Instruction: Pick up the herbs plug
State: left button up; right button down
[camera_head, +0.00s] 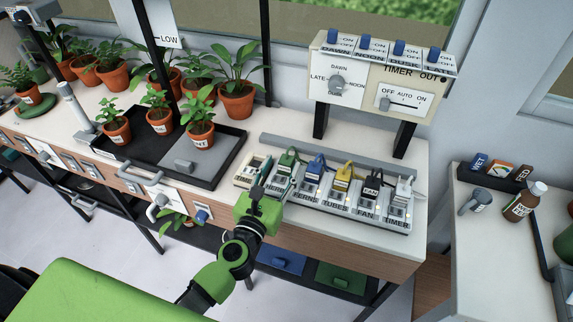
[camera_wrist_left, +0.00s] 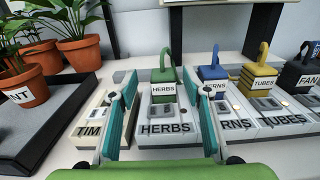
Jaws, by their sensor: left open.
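The herbs plug (camera_head: 287,160) is a green block with a looped green cord on top and a white HERBS label. It sits upright on the HERBS section of the white socket strip (camera_head: 330,218). In the left wrist view the plug (camera_wrist_left: 163,90) stands beyond and between my teal fingers, with the HERBS socket lettering in front of it. My left gripper (camera_head: 264,176) is open and empty at the strip's near left side, close to the plug. In the wrist view its fingers (camera_wrist_left: 162,92) are spread apart. My right gripper is not in view.
A blue plug (camera_head: 314,166), a yellow plug (camera_head: 343,175), a black FAN plug (camera_head: 371,188) and a white plug (camera_head: 403,190) stand to the right. A black tray (camera_head: 225,150) with potted plants lies left. The timer panel (camera_head: 375,85) stands behind.

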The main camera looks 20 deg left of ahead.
aim_at(287, 159)
pick_arm(q)
jog(key=w, duration=0.4)
jog(key=shift+d+f, duration=0.15)
jog(key=shift+d, duration=0.15)
jog(key=c, duration=1.2)
